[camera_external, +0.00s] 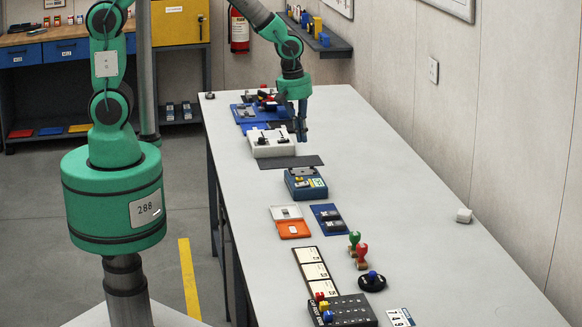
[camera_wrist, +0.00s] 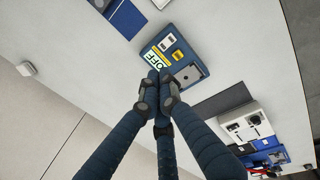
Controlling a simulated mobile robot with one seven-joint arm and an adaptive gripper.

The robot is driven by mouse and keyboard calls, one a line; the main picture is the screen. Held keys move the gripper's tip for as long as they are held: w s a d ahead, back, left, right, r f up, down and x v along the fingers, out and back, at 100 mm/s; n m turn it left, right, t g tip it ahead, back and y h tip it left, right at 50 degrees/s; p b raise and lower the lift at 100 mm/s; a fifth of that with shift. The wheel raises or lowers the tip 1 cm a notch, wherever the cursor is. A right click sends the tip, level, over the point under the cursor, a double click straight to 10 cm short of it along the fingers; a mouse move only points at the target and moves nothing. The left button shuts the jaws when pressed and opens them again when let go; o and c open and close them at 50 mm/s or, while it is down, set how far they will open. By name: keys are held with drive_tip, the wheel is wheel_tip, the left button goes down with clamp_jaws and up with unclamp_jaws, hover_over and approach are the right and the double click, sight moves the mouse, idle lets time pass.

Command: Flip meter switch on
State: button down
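The meter is most likely the blue boxed device (camera_external: 306,184) on the bench, with small light and dark parts and a greenish label on top. In the wrist view the same blue device (camera_wrist: 188,50) has a label reading OFF, two small rocker-like parts and a grey panel. My gripper (camera_external: 301,138) is in the air just behind it, near the white box, pointing down. In the wrist view my gripper (camera_wrist: 159,78) has its fingertips together, with nothing seen between them. The fingers overlap the device's near edge in that view; contact is not evident.
A white box (camera_external: 272,142) with black levers and a dark mat (camera_external: 291,162) lie behind the device. White and orange cases (camera_external: 290,229), a blue tray (camera_external: 329,220), stamps (camera_external: 361,256) and a black button box (camera_external: 343,311) lie in front. The bench's right side is mostly clear.

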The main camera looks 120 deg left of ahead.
sight(307, 182)
drive_tip(key=f, duration=0.4)
drive_tip(key=w+a+f+b, duration=0.1)
drive_tip(key=f, duration=0.8)
drive_tip(key=shift+w+a+b, duration=0.15)
drive_tip(key=shift+w+b, duration=0.05)
drive_tip(key=shift+b, duration=0.15)
drive_tip(key=shift+f+p, duration=0.1)
drive_tip(key=shift+p, duration=0.2)
drive_tip(key=shift+w+a+f+g+h, duration=0.15)
drive_tip(key=shift+f+g+h, duration=0.15)
drive_tip(key=shift+g+h, duration=0.1)
drive_tip(key=shift+p, duration=0.3)
drive_tip(key=shift+s+d+r, duration=0.3)
drive_tip(key=shift+s+d, duration=0.25)
drive_tip(key=shift+r+p, duration=0.15)
drive_tip(key=shift+p, duration=0.15)
